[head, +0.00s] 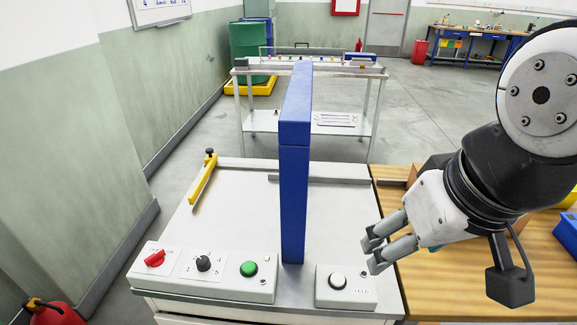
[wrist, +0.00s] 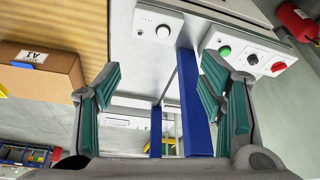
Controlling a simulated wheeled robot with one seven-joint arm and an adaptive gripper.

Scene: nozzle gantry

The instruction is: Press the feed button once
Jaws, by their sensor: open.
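The feed button is a round white button (head: 338,281) in a black ring on a small grey box (head: 329,299) at the front right of the white machine table. In the wrist view the button (wrist: 163,31) shows near the top, on its box (wrist: 146,22). My gripper (head: 371,253) is open and empty, with its two fingers apart. In the head view it is to the right of the button and further back, apart from it. In the wrist view the green-padded fingers stand left and right of the blue post.
A blue gantry post (head: 294,200) rises just left of the feed box. Left of it, a longer box holds a green button (head: 249,268), a black knob (head: 203,263) and a red switch (head: 155,258). A wooden bench (head: 480,275) lies right, with a cardboard box (wrist: 48,78).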

